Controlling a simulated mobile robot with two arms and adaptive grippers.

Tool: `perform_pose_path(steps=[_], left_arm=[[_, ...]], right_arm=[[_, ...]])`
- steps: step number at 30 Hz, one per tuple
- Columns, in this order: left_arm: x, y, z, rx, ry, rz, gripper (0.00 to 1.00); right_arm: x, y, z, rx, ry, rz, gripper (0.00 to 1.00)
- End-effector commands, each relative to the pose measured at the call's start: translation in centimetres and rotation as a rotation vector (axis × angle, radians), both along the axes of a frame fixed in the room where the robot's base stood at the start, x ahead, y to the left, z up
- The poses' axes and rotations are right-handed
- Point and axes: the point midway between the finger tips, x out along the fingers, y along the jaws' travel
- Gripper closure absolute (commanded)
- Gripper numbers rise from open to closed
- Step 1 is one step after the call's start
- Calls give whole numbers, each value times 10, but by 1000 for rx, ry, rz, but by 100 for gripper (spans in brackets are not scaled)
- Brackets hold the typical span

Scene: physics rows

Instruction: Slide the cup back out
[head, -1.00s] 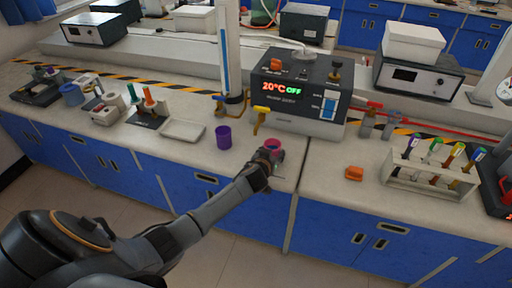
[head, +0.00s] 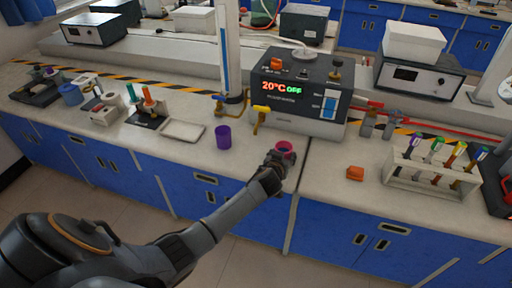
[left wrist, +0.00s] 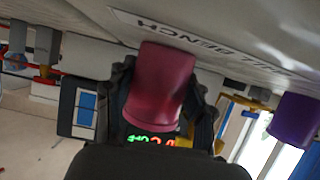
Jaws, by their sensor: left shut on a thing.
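A pink cup (head: 285,147) stands upright near the front of the bench, in front of the grey machine (head: 285,122) with the "20°C OFF" display. My left gripper (head: 276,159) is shut on the pink cup from the front. In the left wrist view the pink cup (left wrist: 160,85) sits between the two dark fingers, and that picture is upside down. The cup is in front and to the right of the yellow tap (head: 261,112). A purple cup (head: 223,137) stands apart, to the left; it also shows in the left wrist view (left wrist: 296,118). My right gripper is out of view.
A shallow white tray (head: 183,131) lies left of the purple cup. The bench between the pink cup and the orange block is clear. The bench's front edge is close to my gripper.

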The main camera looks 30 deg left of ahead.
Motion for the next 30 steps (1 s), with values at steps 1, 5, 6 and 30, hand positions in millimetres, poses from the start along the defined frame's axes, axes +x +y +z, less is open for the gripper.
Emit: perform_pose_path(steps=[1, 5, 6, 30], left_arm=[[0, -3, -2, -2, 2, -1, 61], [1, -8, -2, -1, 1, -1, 61], [1, -10, -2, -1, 1, -1, 61], [3, -21, -1, 0, 2, 0, 21]], right_arm=[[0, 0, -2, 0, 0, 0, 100], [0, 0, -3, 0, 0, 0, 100], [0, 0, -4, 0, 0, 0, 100], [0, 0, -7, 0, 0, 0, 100]])
